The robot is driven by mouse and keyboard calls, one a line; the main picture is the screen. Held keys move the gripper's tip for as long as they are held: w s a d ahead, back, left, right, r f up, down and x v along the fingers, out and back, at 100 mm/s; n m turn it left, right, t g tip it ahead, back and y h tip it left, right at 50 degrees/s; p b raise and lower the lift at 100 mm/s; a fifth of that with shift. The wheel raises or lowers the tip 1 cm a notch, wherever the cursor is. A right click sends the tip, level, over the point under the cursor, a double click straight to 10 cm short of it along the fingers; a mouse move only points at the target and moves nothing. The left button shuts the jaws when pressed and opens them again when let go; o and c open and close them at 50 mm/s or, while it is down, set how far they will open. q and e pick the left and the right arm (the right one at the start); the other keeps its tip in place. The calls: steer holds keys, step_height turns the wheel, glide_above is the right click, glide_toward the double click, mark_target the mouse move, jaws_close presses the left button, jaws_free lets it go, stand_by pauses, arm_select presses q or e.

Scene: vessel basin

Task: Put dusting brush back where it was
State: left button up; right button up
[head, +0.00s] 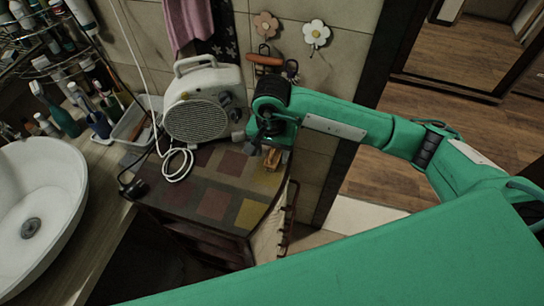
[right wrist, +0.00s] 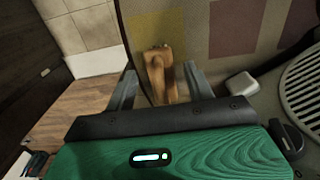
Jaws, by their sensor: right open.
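A short wooden object (right wrist: 158,72), which looks like the dusting brush, is at the edge of the checkered cabinet top (right wrist: 205,50). Part of the wooden object also shows in the head view (head: 273,158), just below my right gripper (head: 270,150); my arm hides the rest. In the right wrist view my right gripper (right wrist: 160,78) is open, with one finger on each side of the wooden object. I cannot tell whether the fingers touch it. My left gripper is not in view.
A white heater (head: 200,105) with a coiled cable stands close left of my right gripper. Flower-shaped wall hooks (head: 316,33) and a brown hanging item (head: 264,61) are behind it. A white basin (head: 45,195) is at the left. The cabinet top's front is clear.

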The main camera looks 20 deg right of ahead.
mark_target(271, 152)
step_height(271, 152, up, 10)
steer(key=shift+f+b, duration=0.2)
steer(key=shift+b, duration=0.95)
